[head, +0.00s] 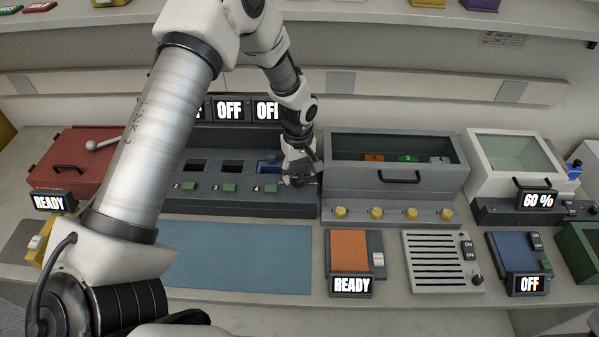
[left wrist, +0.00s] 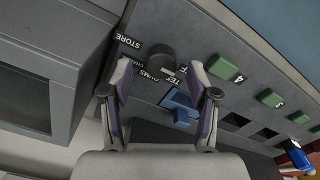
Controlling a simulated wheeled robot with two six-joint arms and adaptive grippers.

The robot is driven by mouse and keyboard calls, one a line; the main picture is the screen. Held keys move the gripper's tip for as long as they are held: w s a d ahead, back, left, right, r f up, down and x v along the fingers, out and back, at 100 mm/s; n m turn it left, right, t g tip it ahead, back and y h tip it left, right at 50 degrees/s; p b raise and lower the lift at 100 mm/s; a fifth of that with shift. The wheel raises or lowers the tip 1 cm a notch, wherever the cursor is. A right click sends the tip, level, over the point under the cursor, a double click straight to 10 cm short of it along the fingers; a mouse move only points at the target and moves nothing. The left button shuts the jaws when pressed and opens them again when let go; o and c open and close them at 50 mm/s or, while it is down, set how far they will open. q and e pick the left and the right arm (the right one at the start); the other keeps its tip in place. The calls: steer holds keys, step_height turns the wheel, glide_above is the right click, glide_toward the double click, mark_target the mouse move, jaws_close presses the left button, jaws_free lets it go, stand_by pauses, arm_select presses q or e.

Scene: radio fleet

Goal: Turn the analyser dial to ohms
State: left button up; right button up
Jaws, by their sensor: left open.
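The analyser (head: 240,207) is a long dark grey unit with numbered green buttons and OFF displays. Its black round dial (left wrist: 160,58) shows in the left wrist view, among white labels reading STORE, OHMS and others partly covered. A pale mark shows on the dial's lower right edge; I cannot tell surely which label it points to. My left gripper (head: 299,180) is at the analyser's right end and hides the dial in the head view. In the left wrist view its open fingers (left wrist: 160,68) stand on either side of the dial, with gaps visible. My right gripper is not in view.
A blue block (head: 268,164) sits in the analyser's rightmost bay, close to my left gripper. A grey cabinet (head: 397,181) with a glass lid and yellow knobs stands just right. A blue mat (head: 235,257) lies bare in front.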

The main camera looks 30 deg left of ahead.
arm_select(q)
steer(key=shift+s+f, duration=0.1)
steer(key=shift+f, duration=0.7)
jaws_close()
